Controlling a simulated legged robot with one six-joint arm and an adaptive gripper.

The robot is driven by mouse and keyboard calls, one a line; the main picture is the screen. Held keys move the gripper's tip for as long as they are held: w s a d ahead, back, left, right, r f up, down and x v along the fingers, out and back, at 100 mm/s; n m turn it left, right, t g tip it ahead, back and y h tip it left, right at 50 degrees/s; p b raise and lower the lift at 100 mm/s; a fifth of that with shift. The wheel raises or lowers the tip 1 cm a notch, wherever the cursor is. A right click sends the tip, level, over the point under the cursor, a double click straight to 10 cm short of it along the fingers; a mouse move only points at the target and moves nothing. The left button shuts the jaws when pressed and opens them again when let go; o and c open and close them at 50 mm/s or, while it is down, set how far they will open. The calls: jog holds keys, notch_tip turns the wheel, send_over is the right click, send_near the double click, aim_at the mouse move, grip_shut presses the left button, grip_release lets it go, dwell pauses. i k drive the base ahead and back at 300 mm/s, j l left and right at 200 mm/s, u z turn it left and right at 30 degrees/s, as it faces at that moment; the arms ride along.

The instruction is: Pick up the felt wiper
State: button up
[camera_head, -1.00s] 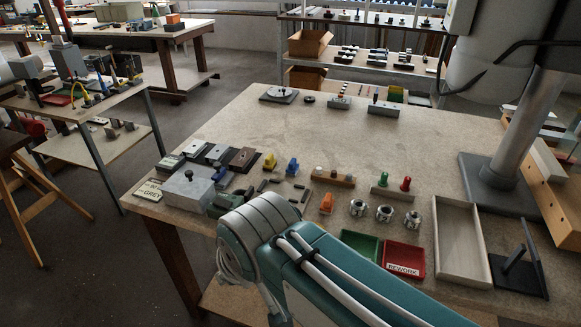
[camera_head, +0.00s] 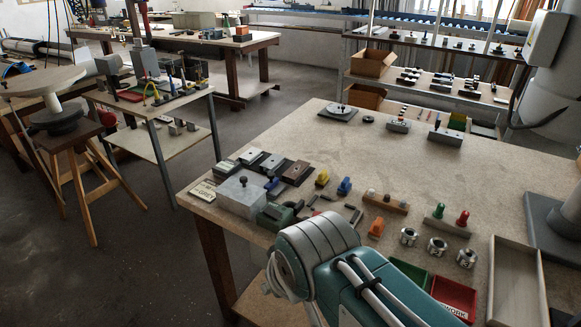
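I cannot single out the felt wiper with certainty among the small items on the workbench (camera_head: 405,165). At its near left are a grey box with a black knob (camera_head: 240,198), a green block (camera_head: 273,216), a row of small grey and dark blocks, and a dark brown block (camera_head: 297,172). Yellow (camera_head: 322,178), blue (camera_head: 344,187) and orange (camera_head: 376,228) pieces stand to their right. My teal and grey arm crosses the bottom of the view and hides part of the bench's near edge. My gripper is not in view.
A red tray (camera_head: 455,297), a green tray (camera_head: 410,274) and a long wooden tray (camera_head: 515,285) lie at the near right. Metal rings (camera_head: 437,247) and red and green knobs stand behind them. The bench's middle is clear. A stool (camera_head: 62,150) and side table (camera_head: 150,105) stand left.

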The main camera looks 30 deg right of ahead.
aim_at(345, 187)
jog(key=z, duration=0.85)
jog(key=i+j+z, duration=0.15)
jog(key=z, duration=0.25)
jog(key=j+z, duration=0.35)
jog(key=i+j+z, duration=0.15)
jog(key=z, duration=0.25)
jog(key=j, duration=0.4)
jog(key=i+j, duration=0.15)
jog(key=j, duration=0.2)
